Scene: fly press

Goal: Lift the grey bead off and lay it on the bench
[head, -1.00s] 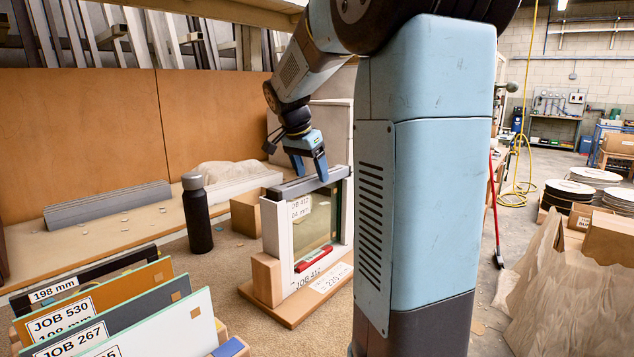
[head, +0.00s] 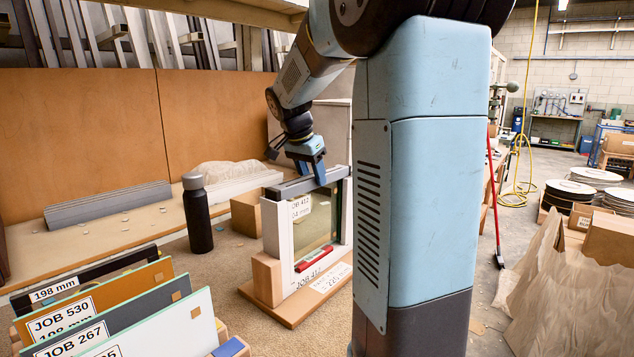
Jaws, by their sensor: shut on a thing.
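The grey bead (head: 283,187) is a long bar lying across the top of the upright glass unit (head: 318,220), which stands in a white frame (head: 273,230) labelled JOB 412. My gripper (head: 311,181) comes down from above and is shut on the bead near its middle. The bead still appears to rest along the top of the frame; I see no clear gap under it. The bench (head: 110,232) is the pale surface behind and to the left.
A dark bottle (head: 198,215) stands left of the frame. A stack of grey strips (head: 108,205) and a plastic-wrapped bundle (head: 227,172) lie on the bench. A cardboard box (head: 246,213) sits behind the frame. Labelled panels (head: 110,318) stand at the front left. Bench between strips and bottle is mostly clear.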

